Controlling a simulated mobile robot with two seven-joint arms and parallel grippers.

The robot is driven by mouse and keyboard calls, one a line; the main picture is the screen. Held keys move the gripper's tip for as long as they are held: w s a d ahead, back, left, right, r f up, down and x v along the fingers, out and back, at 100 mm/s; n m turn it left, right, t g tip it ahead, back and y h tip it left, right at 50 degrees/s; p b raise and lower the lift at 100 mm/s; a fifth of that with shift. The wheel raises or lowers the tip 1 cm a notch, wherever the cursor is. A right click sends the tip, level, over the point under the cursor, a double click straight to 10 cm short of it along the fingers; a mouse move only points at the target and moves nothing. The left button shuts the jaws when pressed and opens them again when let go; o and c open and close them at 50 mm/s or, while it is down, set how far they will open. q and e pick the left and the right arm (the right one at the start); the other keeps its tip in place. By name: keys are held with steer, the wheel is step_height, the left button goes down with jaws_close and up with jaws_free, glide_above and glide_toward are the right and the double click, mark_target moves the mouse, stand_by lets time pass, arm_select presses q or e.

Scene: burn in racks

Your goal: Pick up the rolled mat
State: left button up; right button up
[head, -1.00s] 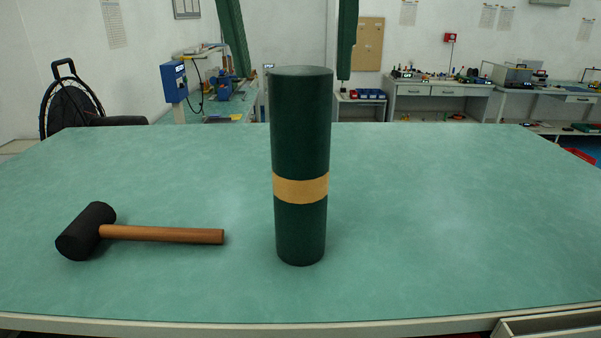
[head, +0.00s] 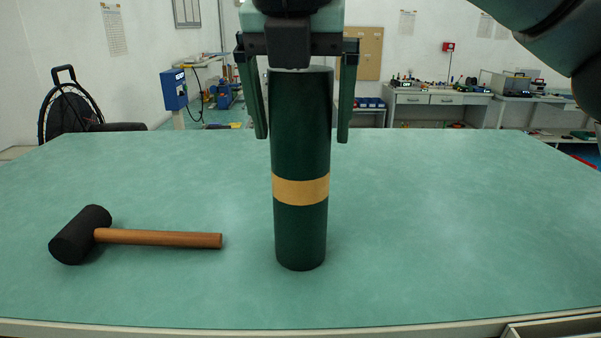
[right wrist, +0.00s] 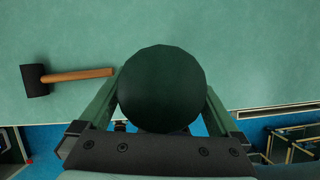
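The rolled mat (head: 300,135) is a dark green upright cylinder with a tan band, standing on the green-topped table. In the right wrist view its round top end (right wrist: 160,88) sits between the fingers. My right gripper (head: 301,138) comes from above with its fingers open, one on each side of the mat's upper part. In the head view a gap shows between each finger and the mat. The fingers also show in the right wrist view (right wrist: 162,90). My left gripper is not in view.
A black-headed mallet (head: 160,238) with a wooden handle lies on the table (head: 440,230) left of the mat. The tabletop right of the mat is clear. Workbenches (head: 440,98) stand further back.

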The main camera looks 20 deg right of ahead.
steer(key=shift+r, duration=0.1)
jaws_close()
stand_by(0.5)
